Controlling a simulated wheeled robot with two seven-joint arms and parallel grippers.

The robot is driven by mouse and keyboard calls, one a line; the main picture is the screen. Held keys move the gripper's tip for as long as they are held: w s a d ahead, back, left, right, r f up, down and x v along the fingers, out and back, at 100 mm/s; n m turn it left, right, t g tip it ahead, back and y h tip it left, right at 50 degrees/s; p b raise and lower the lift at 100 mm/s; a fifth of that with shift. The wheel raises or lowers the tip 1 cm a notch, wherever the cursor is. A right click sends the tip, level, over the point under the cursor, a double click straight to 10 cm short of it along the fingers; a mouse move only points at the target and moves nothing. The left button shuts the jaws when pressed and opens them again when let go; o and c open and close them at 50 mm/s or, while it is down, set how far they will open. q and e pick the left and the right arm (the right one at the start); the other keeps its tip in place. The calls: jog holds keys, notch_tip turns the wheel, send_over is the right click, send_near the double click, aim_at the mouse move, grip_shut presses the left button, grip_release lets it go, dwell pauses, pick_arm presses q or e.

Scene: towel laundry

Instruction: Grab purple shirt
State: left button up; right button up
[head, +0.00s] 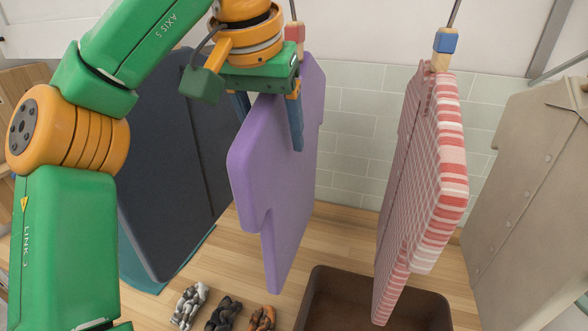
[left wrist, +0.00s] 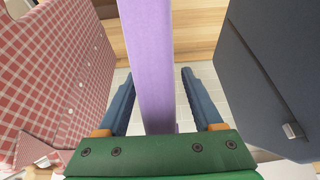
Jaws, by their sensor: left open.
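The purple shirt (head: 275,190) hangs upright in the middle of the head view, below a red clip. In the left wrist view the purple shirt (left wrist: 147,60) runs edge-on between my two blue fingers. My left gripper (head: 270,120) is at the shirt's upper part, with its fingers pointing down and one on each side of the cloth. In the left wrist view my left gripper (left wrist: 155,85) is open, with gaps visible between the fingers and the shirt. My right gripper is in neither view.
A dark navy garment (head: 165,160) hangs to the left, partly behind my arm. A red-and-white checked shirt (head: 420,170) and a beige shirt (head: 530,190) hang to the right.

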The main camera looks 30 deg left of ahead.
pick_arm(q)
jog(key=shift+w+a+f, duration=0.2)
jog(key=shift+w+f, duration=0.35)
jog(key=shift+w, duration=0.15)
jog(key=shift+s+d+r, duration=0.1)
jog(key=shift+s+d, duration=0.05)
jog(key=shift+s, duration=0.2)
jog(key=c, duration=1)
grip_shut()
jog(key=shift+w, duration=0.1)
